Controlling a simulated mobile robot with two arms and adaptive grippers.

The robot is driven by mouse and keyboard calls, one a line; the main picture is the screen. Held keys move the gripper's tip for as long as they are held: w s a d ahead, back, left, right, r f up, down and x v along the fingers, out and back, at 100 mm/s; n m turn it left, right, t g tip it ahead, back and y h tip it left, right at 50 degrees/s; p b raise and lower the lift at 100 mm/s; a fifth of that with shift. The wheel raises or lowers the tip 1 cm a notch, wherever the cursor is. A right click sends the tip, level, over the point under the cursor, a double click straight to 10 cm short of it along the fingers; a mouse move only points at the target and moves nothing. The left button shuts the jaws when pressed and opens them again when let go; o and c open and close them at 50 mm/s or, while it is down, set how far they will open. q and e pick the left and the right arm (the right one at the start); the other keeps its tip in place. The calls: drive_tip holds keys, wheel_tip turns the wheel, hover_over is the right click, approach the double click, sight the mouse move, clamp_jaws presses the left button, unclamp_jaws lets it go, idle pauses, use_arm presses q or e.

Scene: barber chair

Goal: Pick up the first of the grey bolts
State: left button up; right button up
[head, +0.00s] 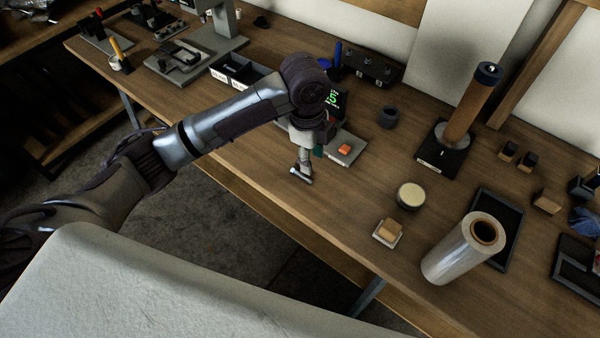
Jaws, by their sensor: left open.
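My left arm reaches in from the left over the wooden workbench. My left gripper (302,173) points down, open, low over the front part of the bench top. I see nothing held in it. I cannot make out any grey bolt for certain. Dark bins with white labels (226,78) stand behind my left arm, partly covered by it, and their contents are too small to tell. My right gripper is not in view.
A scale with a green display and an orange block (345,149) stands just right of my left gripper. A round tin (411,196), a roll of clear film (455,255) and an upright brown roll (471,103) stand further right. Bare wood lies around the gripper.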

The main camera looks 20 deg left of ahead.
use_arm(q)
drive_tip(key=w+a+r+m+y, duration=0.1)
drive_tip(key=w+a+r, duration=0.2)
drive_tip(key=r, duration=0.1)
hover_over(300, 173)
drive_tip(key=f, duration=0.8)
drive_tip(key=shift+w+f+p, duration=0.1)
drive_tip(key=shift+w+p, duration=0.2)
drive_tip(key=shift+p, duration=0.05)
drive_tip(key=f, duration=0.2)
drive_tip(key=f+p, duration=0.1)
drive_tip(key=f, duration=0.1)
drive_tip(key=shift+s, duration=0.4)
drive_tip(key=shift+f, duration=0.6)
clamp_jaws()
